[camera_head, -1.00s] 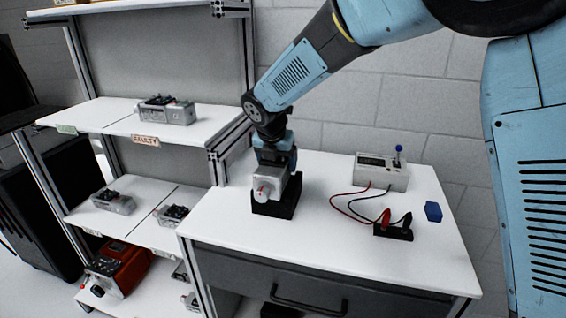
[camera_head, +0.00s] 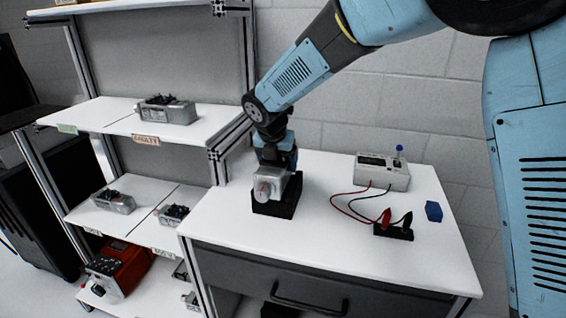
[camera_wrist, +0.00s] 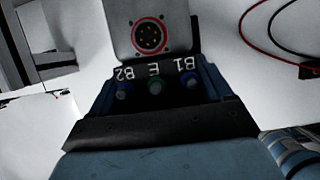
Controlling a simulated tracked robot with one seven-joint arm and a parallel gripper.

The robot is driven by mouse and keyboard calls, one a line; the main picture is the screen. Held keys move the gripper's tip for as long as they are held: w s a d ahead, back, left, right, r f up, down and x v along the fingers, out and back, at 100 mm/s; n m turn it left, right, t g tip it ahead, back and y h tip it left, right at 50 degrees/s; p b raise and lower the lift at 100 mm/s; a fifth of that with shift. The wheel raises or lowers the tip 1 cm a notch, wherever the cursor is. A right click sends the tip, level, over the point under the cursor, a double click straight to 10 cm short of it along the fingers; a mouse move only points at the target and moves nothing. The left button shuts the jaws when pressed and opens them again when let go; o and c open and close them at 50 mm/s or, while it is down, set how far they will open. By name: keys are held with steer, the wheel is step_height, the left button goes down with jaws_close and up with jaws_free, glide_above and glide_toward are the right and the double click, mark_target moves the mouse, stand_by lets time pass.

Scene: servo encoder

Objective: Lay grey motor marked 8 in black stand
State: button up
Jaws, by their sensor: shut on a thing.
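The grey motor (camera_head: 270,185) sits low at the black stand (camera_head: 274,207) on the white bench top. Its pale shaft end faces the front. My gripper (camera_head: 277,168) is above it, pointing down and shut on the motor. In the wrist view the motor's grey body (camera_wrist: 122,28) shows a round red-ringed connector and terminals lettered B1, E and B2, close by the black edge of my gripper (camera_wrist: 160,128). The stand's walls show around the motor's lower part; I cannot tell whether it bears fully on the stand. No mark 8 is readable.
A meter box (camera_head: 382,172) with red and black leads to a black clip block (camera_head: 394,231) stands to the right, beside a blue block (camera_head: 433,211). A shelf rack (camera_head: 105,120) with other motors and a red device (camera_head: 122,268) is left. The bench front is clear.

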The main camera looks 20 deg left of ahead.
steer(key=shift+f, duration=1.15)
stand_by(0.7)
steer(key=o, duration=1.4)
steer(key=shift+f, duration=0.15)
steer(key=v, duration=1.4)
steer(key=shift+d, duration=0.1)
